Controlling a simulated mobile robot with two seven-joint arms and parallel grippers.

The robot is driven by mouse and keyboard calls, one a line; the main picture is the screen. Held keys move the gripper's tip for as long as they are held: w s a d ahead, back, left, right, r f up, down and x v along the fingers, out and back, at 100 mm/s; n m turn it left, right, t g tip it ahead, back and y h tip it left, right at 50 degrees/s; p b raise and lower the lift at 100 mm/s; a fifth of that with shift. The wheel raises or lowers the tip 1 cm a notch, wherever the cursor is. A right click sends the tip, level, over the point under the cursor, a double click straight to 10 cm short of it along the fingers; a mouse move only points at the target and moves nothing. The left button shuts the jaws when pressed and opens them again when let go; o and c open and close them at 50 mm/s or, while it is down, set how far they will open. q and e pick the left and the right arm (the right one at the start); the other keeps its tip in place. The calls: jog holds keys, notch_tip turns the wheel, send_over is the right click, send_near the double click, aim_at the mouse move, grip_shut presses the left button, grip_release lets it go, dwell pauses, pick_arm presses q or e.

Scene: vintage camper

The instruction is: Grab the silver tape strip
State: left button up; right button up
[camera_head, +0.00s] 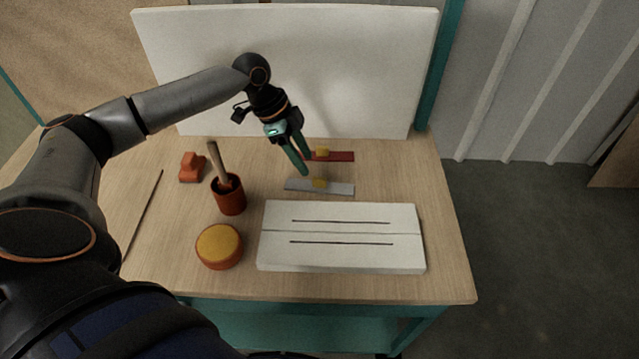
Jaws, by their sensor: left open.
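The silver tape strip (338,189) lies flat on the wooden table, behind the white slotted board, with a small yellow piece (320,183) on its middle. A red strip (341,156) with a similar yellow piece lies farther back, parallel to it. My left gripper (306,172) reaches in from the left and points down, with its green fingers apart and nothing between them. Its fingertips are just above and behind the left half of the silver strip, and its fingers hide the left end of the red strip. My right gripper is out of view.
A white board with two dark slots (341,255) lies in front of the silver strip. To the left are a red cup with a wooden-handled tool (230,198), a round yellow-topped container (219,245), an orange block (192,168) and a thin rod (143,222). A white panel (350,60) stands behind.

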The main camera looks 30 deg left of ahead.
aim_at(317, 178)
pick_arm(q)
jog(key=x, duration=0.6)
jog(key=shift+d+f, duration=0.3)
jog(key=shift+d, duration=0.1)
grip_shut()
